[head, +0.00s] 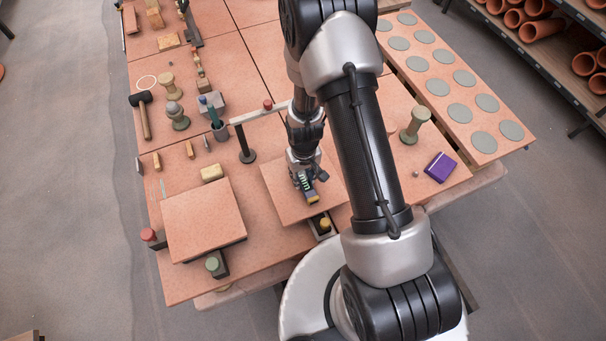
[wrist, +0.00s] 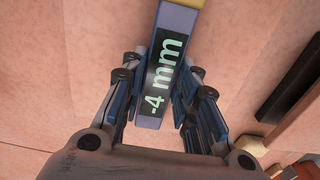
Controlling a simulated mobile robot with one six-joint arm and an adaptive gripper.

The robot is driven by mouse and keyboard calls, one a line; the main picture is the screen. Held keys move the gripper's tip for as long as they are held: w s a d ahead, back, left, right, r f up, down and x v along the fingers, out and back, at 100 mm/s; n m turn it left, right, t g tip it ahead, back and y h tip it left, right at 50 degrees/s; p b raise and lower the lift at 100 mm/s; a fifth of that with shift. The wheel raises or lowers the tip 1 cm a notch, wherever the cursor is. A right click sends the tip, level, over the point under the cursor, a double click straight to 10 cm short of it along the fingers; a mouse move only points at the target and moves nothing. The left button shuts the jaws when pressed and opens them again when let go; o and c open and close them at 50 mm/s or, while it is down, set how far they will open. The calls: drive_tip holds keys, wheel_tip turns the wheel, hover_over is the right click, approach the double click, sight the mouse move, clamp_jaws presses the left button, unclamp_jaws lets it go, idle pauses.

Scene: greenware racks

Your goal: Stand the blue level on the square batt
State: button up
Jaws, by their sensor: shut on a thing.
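My gripper (head: 308,178) is shut on the blue level (head: 305,186), with a finger on each side of it. In the wrist view the level (wrist: 168,62) is a blue-grey bar with a yellow end and a dark display reading "-4 mm". My gripper also shows there (wrist: 160,95). In the head view the level is over a pinkish square batt (head: 282,200). My arm hides part of this batt. I cannot tell whether the level touches it. Another flat square batt (head: 203,218) lies to the left on dark supports.
Knobs in red (head: 148,235), green (head: 212,264) and yellow (head: 325,223) stand beside the batts. A post with a crossbar (head: 246,150) stands just behind my gripper. A purple box (head: 440,167) and a pale spool (head: 414,125) are to the right.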

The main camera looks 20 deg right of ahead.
sight(303, 178)
drive_tip(key=o, duration=1.1)
drive_tip(key=shift+o, duration=0.3)
drive_tip(key=o, duration=0.4)
drive_tip(key=shift+s+r+p, duration=0.1)
drive_tip(key=shift+r+p, duration=0.75)
drive_tip(key=shift+r, duration=2.1)
